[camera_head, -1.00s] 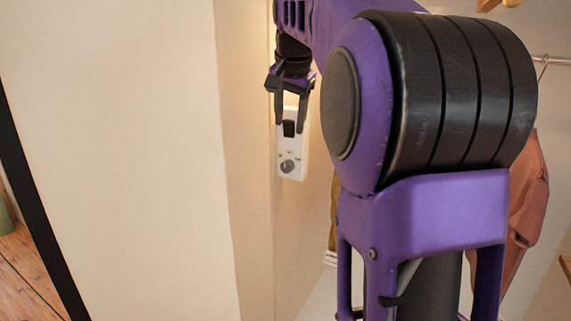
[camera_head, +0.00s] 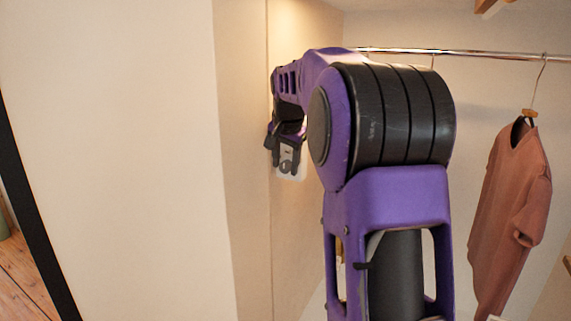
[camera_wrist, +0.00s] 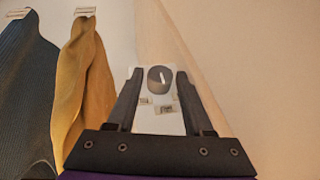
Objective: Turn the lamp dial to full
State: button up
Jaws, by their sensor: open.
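The lamp dial is a dark round knob (camera_wrist: 154,84) with a short white mark, on a white wall plate (camera_wrist: 148,122). In the wrist view the knob lies between the two fingertips of my gripper (camera_wrist: 158,76), which is open. I cannot tell whether the fingers touch the knob. Small light labels (camera_wrist: 166,108) sit on the plate near the dial. In the head view my gripper (camera_head: 288,164) is in front of the plate (camera_head: 291,177) and hides most of it.
A yellow garment (camera_wrist: 82,75) and a dark blue-grey garment (camera_wrist: 28,90) hang beside the plate in the wrist view. In the head view a salmon shirt (camera_head: 512,205) hangs from a metal rail (camera_head: 480,54) at the right. A plain wall (camera_head: 110,150) fills the left.

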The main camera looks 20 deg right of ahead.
grip_shut()
jog(key=shift+s+d+b, duration=0.1)
jog(key=shift+b, duration=0.3)
jog(key=shift+s+d+f+m+t+y+b, duration=0.15)
jog(key=shift+m+t+y+b, duration=0.15)
jog(key=shift+t+y+b, duration=0.55)
jog(key=t, duration=0.1)
jog(key=t+y, duration=0.1)
jog(key=shift+s+d+m+t, duration=0.1)
jog(key=shift+s+m+t, duration=0.05)
jog(key=shift+m+t, duration=0.2)
jog(key=shift+s+d+f+m+t+y, duration=0.1)
jog(key=shift+f+m+t+y, duration=0.2)
jog(key=shift+t+y, duration=0.65)
jog(key=shift+f+m+t+y, duration=0.15)
jog(key=shift+m+t+y, duration=0.1)
jog(key=shift+t, duration=0.5)
jog(key=shift+f+m+t+y, duration=0.1)
jog(key=shift+t+y, duration=0.15)
jog(key=shift+t, duration=0.45)
